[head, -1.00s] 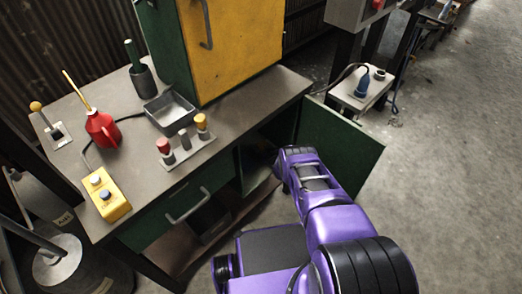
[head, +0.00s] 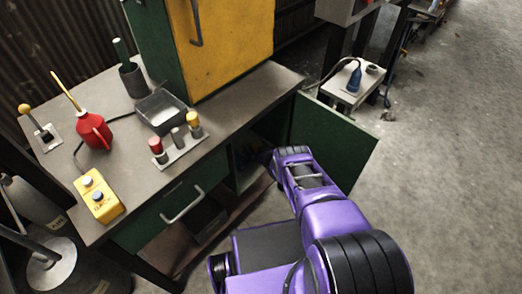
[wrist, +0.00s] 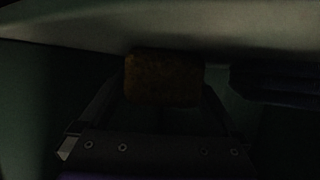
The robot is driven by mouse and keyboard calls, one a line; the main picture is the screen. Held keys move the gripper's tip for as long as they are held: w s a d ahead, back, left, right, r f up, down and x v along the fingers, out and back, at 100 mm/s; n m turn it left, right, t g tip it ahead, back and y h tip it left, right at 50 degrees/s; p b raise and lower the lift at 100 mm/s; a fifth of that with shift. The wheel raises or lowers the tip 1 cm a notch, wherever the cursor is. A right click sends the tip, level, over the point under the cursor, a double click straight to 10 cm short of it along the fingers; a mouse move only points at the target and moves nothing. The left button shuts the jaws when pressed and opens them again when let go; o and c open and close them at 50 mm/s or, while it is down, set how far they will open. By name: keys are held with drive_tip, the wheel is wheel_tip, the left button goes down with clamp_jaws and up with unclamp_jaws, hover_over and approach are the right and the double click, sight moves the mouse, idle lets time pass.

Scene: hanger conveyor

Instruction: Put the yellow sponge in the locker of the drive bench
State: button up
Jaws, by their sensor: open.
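The yellow sponge (wrist: 163,80) shows dim and brownish in the dark wrist view, inside the locker. It lies just ahead of and between the spread fingers of my gripper (wrist: 168,104); I cannot tell whether they touch it. My gripper is open. In the head view my arm reaches into the locker (head: 248,160) of the drive bench (head: 228,108), and the gripper and sponge are hidden there. The green locker door (head: 335,138) stands wide open to the right of my arm.
The bench top holds a red oil can (head: 94,130), a yellow button box (head: 98,196), a grey tray (head: 161,111), a rack of knobs (head: 180,155) and a dark cup (head: 136,80). A yellow-fronted cabinet (head: 232,45) stands behind.

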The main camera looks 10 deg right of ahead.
drive_tip(key=p+v, duration=0.5)
drive_tip(key=v, duration=0.6)
drive_tip(key=shift+s+d, duration=0.1)
